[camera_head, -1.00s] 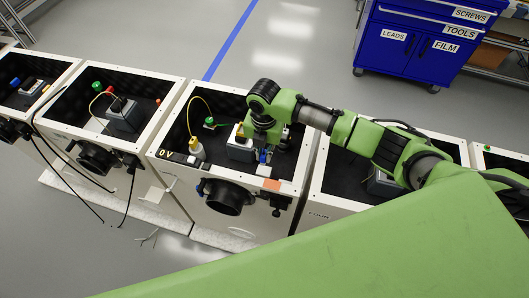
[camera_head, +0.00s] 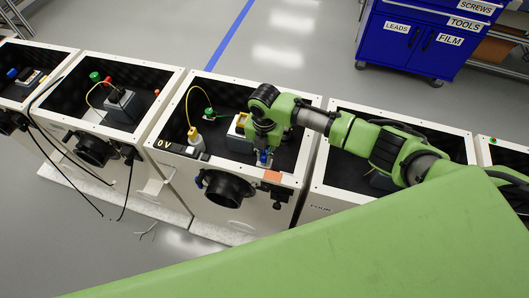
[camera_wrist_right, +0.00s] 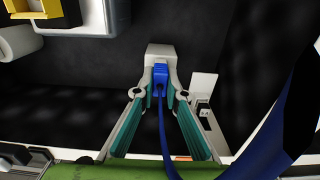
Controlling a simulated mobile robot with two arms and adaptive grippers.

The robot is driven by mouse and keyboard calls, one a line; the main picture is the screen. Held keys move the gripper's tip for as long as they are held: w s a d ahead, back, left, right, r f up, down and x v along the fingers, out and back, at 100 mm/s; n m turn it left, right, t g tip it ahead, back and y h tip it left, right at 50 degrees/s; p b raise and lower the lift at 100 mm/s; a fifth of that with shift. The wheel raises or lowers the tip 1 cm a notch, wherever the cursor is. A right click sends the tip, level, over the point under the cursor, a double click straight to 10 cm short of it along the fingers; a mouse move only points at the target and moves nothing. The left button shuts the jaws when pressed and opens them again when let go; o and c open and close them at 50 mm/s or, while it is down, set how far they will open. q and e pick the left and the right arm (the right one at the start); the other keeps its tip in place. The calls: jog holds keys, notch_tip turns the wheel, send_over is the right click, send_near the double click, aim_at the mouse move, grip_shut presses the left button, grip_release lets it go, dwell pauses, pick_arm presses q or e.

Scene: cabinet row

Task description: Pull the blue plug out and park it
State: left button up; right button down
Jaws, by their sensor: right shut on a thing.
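My right gripper (camera_wrist_right: 160,88) is shut on the blue plug (camera_wrist_right: 160,76), with its teal-lined fingers closing from both sides. A blue cable (camera_wrist_right: 164,140) runs from the plug toward the bottom of the wrist view. A pale block (camera_wrist_right: 160,52) shows right at the far end of the plug; I cannot tell whether they touch. The blue plug (camera_head: 264,158) shows near the front wall. My left gripper is not in view.
A yellow part (camera_wrist_right: 36,8) is at the upper left of the wrist view; a small pale fitting (camera_wrist_right: 203,88) stands to the right. The box also holds a yellow-and-white plug (camera_head: 194,139) and a green knob (camera_head: 209,112). An orange patch (camera_head: 272,175) marks the front rim.

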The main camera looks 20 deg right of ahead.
jog(key=c, duration=2)
grip_release()
notch_tip(320, 180, up, 12)
